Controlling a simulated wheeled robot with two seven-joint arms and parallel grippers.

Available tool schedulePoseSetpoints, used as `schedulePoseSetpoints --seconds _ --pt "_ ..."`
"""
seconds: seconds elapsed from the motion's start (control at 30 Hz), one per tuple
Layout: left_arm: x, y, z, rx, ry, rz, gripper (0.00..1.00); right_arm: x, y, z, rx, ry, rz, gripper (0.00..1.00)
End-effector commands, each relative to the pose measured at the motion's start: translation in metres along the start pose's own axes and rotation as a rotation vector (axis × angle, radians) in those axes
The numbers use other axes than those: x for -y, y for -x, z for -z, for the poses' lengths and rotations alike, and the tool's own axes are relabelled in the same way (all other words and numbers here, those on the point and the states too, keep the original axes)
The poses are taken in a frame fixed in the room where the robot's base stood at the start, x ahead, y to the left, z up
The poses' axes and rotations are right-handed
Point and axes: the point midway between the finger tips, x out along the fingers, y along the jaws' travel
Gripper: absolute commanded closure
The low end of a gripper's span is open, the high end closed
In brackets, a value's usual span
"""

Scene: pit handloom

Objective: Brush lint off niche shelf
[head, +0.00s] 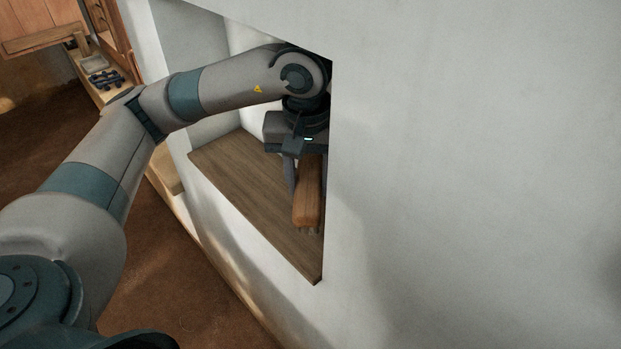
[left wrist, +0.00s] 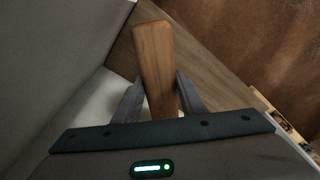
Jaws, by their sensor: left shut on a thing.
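The niche shelf (head: 235,170) is a brown wooden board set in a recess of the white wall. My left gripper (head: 302,182) reaches into the niche from the left and points down. It is shut on a wooden brush (head: 308,196), whose lower end is close above the shelf near its front corner; I cannot tell whether it touches. In the left wrist view the brush (left wrist: 155,65) stands between the two fingers, with the shelf (left wrist: 205,70) behind it. I see no lint on the visible part of the shelf. The wall hides the right part of the niche. My right gripper is not in view.
The white wall (head: 470,180) fills the right side and its edge stands close beside my left gripper. A brown floor (head: 150,250) lies below. A wooden ledge with dark small items (head: 106,79) is at the upper left.

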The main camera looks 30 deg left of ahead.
Motion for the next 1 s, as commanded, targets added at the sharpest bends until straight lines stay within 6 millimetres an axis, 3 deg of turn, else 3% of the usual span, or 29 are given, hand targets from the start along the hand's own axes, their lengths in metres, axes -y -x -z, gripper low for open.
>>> schedulePoseSetpoints --seconds 0.63,1.0 --pt "0.001 -0.001 0.000 -0.001 0.001 0.000 0.84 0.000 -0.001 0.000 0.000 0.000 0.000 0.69" --pt "0.001 -0.023 -0.003 0.001 0.000 0.000 0.84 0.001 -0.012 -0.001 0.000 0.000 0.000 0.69"
